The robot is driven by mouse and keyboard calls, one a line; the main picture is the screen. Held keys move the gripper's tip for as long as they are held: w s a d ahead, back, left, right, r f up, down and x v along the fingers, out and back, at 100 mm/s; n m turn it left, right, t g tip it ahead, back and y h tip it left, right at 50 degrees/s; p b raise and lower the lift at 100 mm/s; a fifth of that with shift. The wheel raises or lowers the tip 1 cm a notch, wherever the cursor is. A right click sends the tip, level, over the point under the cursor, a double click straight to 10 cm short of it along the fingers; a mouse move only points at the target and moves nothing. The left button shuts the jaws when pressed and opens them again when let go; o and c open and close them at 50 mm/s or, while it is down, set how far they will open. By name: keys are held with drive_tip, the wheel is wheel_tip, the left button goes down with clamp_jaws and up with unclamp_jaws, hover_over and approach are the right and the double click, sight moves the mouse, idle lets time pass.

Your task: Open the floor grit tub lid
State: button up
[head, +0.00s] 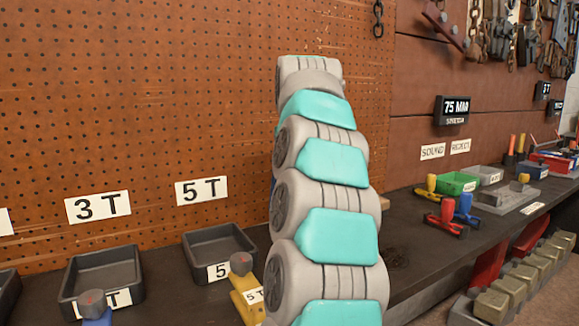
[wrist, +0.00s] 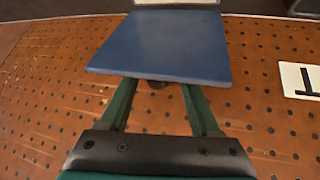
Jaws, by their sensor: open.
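I do not see a floor grit tub or its lid in either view. My gripper (wrist: 157,98) shows in the wrist view as two dark green fingers spread apart from a black palm bar. It is open, and nothing shows held between the fingers. A flat blue panel (wrist: 160,48) overlaps the far ends of the fingers in the picture; I cannot tell what it belongs to or whether they touch. In the head view my grey and teal arm rises in the middle and hides the gripper.
An orange pegboard wall (head: 150,100) stands behind the dark bench (head: 405,262). A green bin (head: 456,183) and red and blue tools stand right. Several grey-green blocks (head: 510,290) sit low at right.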

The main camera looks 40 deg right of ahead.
drive_tip(key=v, duration=0.5)
drive_tip(key=shift+r, duration=0.15)
drive_tip(key=shift+s+a+r, duration=0.35)
drive_tip(key=shift+s+r, duration=0.05)
drive_tip(key=shift+r, duration=0.1)
